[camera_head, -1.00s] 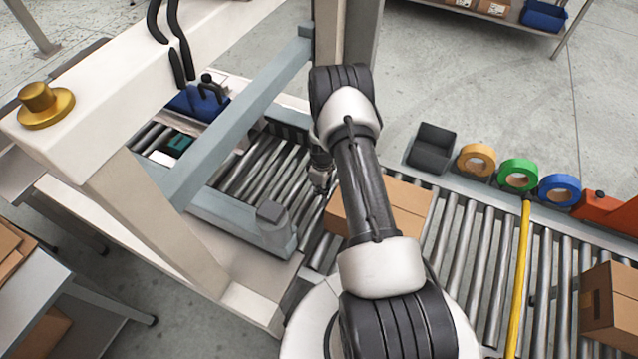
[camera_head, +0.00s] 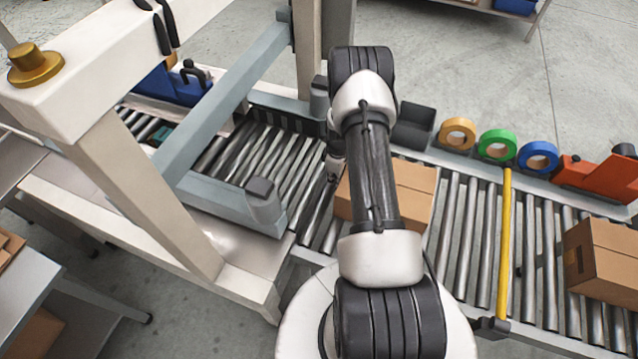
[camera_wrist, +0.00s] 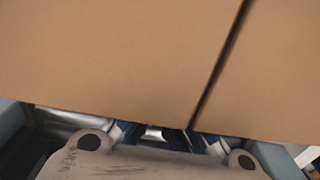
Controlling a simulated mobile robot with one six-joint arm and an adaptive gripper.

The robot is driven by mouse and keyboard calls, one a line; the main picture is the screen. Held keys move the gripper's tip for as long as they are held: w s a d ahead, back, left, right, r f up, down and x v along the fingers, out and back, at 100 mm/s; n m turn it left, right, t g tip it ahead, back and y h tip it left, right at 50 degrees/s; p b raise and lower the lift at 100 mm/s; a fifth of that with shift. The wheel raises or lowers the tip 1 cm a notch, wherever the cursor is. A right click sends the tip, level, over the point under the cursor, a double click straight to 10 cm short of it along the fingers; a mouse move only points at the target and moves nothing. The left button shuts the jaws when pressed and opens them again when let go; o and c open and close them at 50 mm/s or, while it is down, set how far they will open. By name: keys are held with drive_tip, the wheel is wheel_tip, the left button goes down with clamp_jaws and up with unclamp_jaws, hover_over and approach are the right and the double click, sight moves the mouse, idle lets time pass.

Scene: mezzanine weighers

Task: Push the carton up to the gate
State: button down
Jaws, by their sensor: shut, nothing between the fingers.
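The brown carton (camera_head: 412,186) sits on the roller conveyor, partly hidden behind my arm in the head view. Its face with a dark seam fills the upper part of the wrist view (camera_wrist: 110,70). A yellow bar (camera_head: 504,240) crosses the rollers to the right of the carton and looks like the gate. Bare rollers lie between them. My gripper (camera_head: 333,172) is at the carton's left side, mostly hidden by my arm. In the wrist view the shut, empty fingertips (camera_wrist: 163,136) are right at the carton's lower edge; I cannot tell whether they touch.
Another carton (camera_head: 603,262) stands beyond the yellow bar. Orange, green and blue tape rolls (camera_head: 497,144), a dark bin (camera_head: 413,126) and an orange tool (camera_head: 597,180) line the far rail. A blue-grey frame (camera_head: 225,105) and pale post stand at left.

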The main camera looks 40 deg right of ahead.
drive_tip(key=s+d, duration=0.3)
drive_tip(key=s, duration=0.1)
drive_tip(key=shift+d+f, duration=0.15)
drive_tip(key=shift+d, duration=0.2)
drive_tip(key=s+d, duration=0.3)
drive_tip(key=s, duration=0.2)
drive_tip(key=s+d, duration=0.3)
drive_tip(key=s, duration=0.2)
drive_tip(key=s+d, duration=0.3)
drive_tip(key=s, duration=0.3)
drive_tip(key=shift+d+b, duration=0.15)
drive_tip(key=shift+b, duration=0.15)
drive_tip(key=shift+w, duration=0.3)
drive_tip(key=w+a, duration=0.1)
drive_tip(key=w, duration=0.1)
drive_tip(key=shift+w+a+b, duration=0.3)
drive_tip(key=shift+a+b, duration=0.05)
drive_tip(key=shift+a, duration=0.05)
wheel_tip(320, 180, up, 10)
drive_tip(key=p, duration=0.3)
drive_tip(key=shift+w+a, duration=0.1)
drive_tip(key=shift+a, duration=0.05)
